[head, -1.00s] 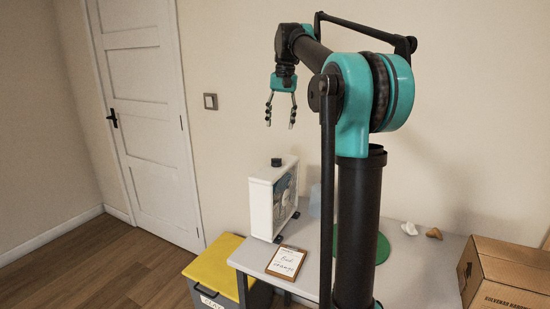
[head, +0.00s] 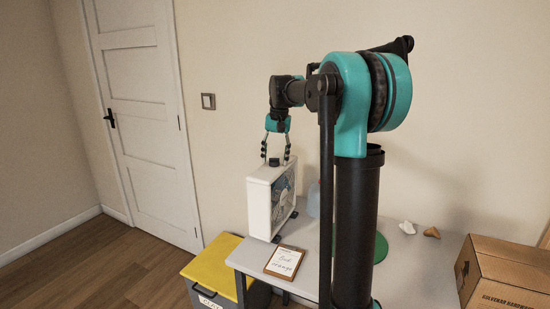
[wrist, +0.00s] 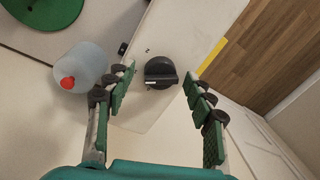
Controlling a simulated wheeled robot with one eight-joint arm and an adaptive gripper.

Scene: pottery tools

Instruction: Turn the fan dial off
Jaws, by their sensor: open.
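The white box fan (head: 258,207) stands upright on the grey table. Its black dial (head: 274,162) is on the top face; in the wrist view the round dial (wrist: 160,72) has a raised grip with a light pointer line toward the lower left. A small mark on the fan top sits just above the dial. My gripper (head: 275,160) points down over the fan top, with its fingers on either side of the dial. In the wrist view my gripper (wrist: 158,75) is open, with gaps between the dial and both fingers.
A clipboard (head: 284,262) lies in front of the fan. A translucent bottle with a red heart (wrist: 80,70) and a green disc (wrist: 42,10) are beside it. A yellow-lidded bin (head: 213,262) stands left of the table, a cardboard box (head: 505,280) at right.

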